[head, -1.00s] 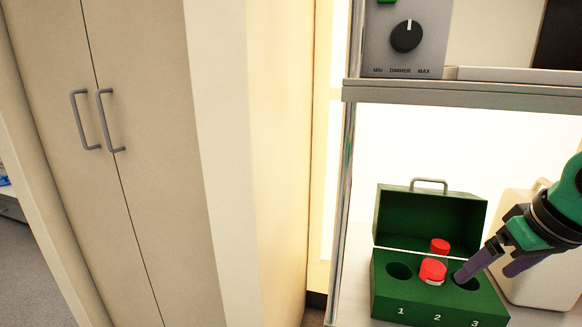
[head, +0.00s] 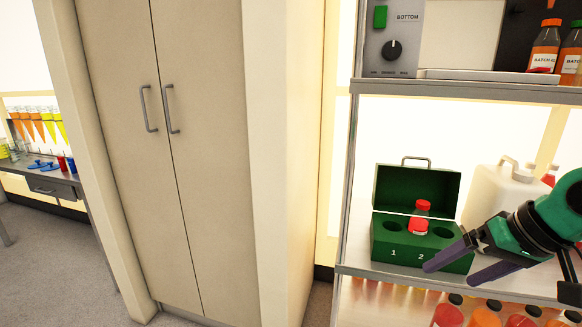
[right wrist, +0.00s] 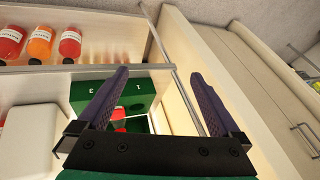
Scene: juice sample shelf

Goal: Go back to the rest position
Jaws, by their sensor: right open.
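My right gripper (head: 465,270) comes in from the right in the head view, its dark purple fingers apart with nothing between them. It is in front of the right end of a green open box (head: 385,250) on a shelf and covers part of its front. The box has round holes and numbers; a red-capped bottle (head: 420,218) stands in the middle hole. In the right wrist view the open fingers (right wrist: 160,95) point up the picture, with the green box (right wrist: 140,95) behind and beside the left finger. My left gripper is not in view.
A white jug (head: 495,200) stands right of the box. The upper shelf (head: 470,90) holds a dimmer device (head: 392,50) and orange bottles (head: 545,45). Several bottles (head: 485,315) stand on the shelf below. A tall cabinet (head: 200,150) stands left, with open floor (head: 70,250) beyond it.

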